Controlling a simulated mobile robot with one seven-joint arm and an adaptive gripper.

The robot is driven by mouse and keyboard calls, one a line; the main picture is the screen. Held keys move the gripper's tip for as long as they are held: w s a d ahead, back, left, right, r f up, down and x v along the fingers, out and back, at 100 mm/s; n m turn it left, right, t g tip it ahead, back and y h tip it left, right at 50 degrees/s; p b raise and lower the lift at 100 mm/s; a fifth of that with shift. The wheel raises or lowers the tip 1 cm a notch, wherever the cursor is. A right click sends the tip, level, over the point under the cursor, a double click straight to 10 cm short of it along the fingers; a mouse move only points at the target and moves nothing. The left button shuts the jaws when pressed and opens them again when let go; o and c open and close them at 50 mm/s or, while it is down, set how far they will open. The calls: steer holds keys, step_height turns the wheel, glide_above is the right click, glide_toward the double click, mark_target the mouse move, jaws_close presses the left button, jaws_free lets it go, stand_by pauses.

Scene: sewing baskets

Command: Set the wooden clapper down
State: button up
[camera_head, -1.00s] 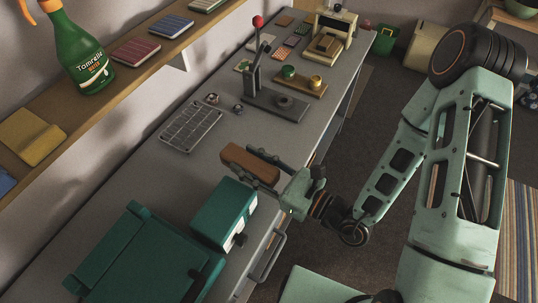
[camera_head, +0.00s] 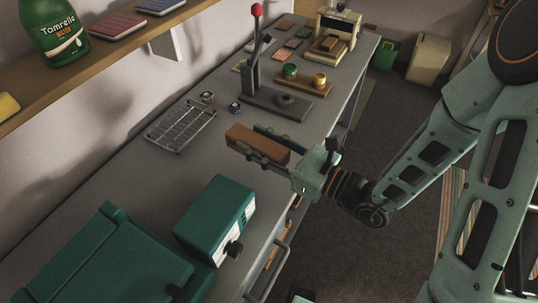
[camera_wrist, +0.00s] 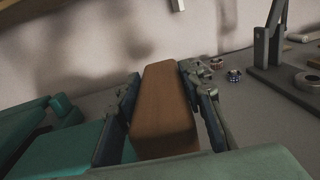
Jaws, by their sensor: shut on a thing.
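The wooden clapper (camera_head: 258,143) is a brown block with rounded edges. It lies lengthwise between the two fingers of my gripper (camera_head: 264,147), over the grey workbench (camera_head: 190,166). In the wrist view, the clapper (camera_wrist: 163,105) fills the space between the dark finger pads of my gripper (camera_wrist: 163,113). The fingers press on its two long sides. From these views I cannot tell whether its underside touches the bench.
A green machine (camera_head: 217,217) stands at the near side. A wire rack (camera_head: 181,127) lies to the left. A lever press (camera_head: 275,101) with a red knob and a wooden stand with cups (camera_head: 304,83) are farther back. Bare bench lies around the clapper.

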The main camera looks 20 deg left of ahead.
steer(key=shift+w+f+b, duration=0.4)
steer(key=shift+b, duration=0.85)
steer(key=w+f, duration=0.4)
steer(key=w+f+b, duration=0.1)
steer(key=w+f, duration=0.1)
steer(key=shift+w+a, duration=0.3)
steer(key=shift+w, duration=0.05)
steer(key=shift+w+f, duration=0.15)
steer(key=shift+f, duration=1.4)
steer(key=shift+f+b, duration=0.25)
steer(key=shift+b, duration=0.2)
steer(key=o, duration=1.4)
steer(key=shift+d, duration=0.1)
